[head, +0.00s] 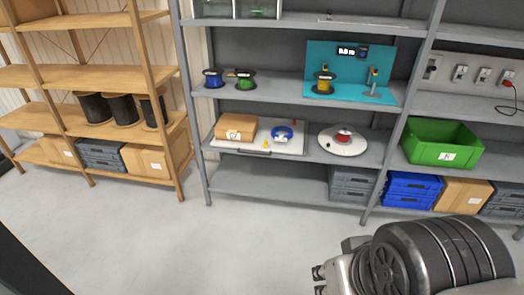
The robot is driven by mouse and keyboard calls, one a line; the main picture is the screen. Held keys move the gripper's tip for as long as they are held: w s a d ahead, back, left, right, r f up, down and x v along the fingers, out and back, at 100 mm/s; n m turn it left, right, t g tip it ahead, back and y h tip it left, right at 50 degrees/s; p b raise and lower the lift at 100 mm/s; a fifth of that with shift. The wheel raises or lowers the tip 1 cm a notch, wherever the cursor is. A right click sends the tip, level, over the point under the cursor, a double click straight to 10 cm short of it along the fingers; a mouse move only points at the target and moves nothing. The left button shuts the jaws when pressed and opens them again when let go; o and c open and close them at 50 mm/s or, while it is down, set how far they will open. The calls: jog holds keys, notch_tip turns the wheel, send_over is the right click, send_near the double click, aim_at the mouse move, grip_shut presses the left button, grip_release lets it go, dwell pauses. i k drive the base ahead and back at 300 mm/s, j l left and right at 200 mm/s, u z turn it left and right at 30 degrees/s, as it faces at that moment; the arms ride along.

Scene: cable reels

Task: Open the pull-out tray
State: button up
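The pull-out tray (218,145) is a flat pale panel on the middle shelf of the grey rack, with a dark handle (254,151) along its front edge. It lies roughly flush with the shelf front. On it are a cardboard box (235,127), a blue spool (282,133) and small yellow and red items. My gripper (319,281) is at the bottom edge of the head view, well in front of the rack and apart from the tray. Its two dark fingertips look separated with nothing between them. Part of it is cut off by the frame.
A white turntable (343,146) sits right of the tray. A green crate (440,141) and blue bins (412,190) stand farther right. Above are small reels (245,79) and a teal stand (385,95). A wooden rack (153,60) is at left. The floor (200,240) ahead is clear.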

aim_at(295, 145)
jog(key=i+j+z, duration=0.8)
jog(key=j, duration=0.15)
jog(key=i+j+z, duration=0.25)
jog(key=j, duration=0.2)
jog(key=i+j, duration=0.15)
jog(key=j, duration=0.25)
jog(key=i+j, duration=0.2)
jog(key=j, duration=0.15)
jog(key=i+j, duration=0.15)
jog(key=j, duration=0.25)
jog(key=i+j+z, duration=0.1)
jog(key=j, duration=0.25)
jog(key=i+j, duration=0.25)
jog(key=j, duration=0.15)
jog(key=i+j, duration=0.15)
jog(key=j, duration=0.25)
jog(key=i+j, duration=0.2)
jog(key=j, duration=0.2)
jog(key=i+j+z, duration=0.1)
jog(key=j, duration=0.3)
jog(key=i+j, duration=0.1)
jog(key=i, duration=0.15)
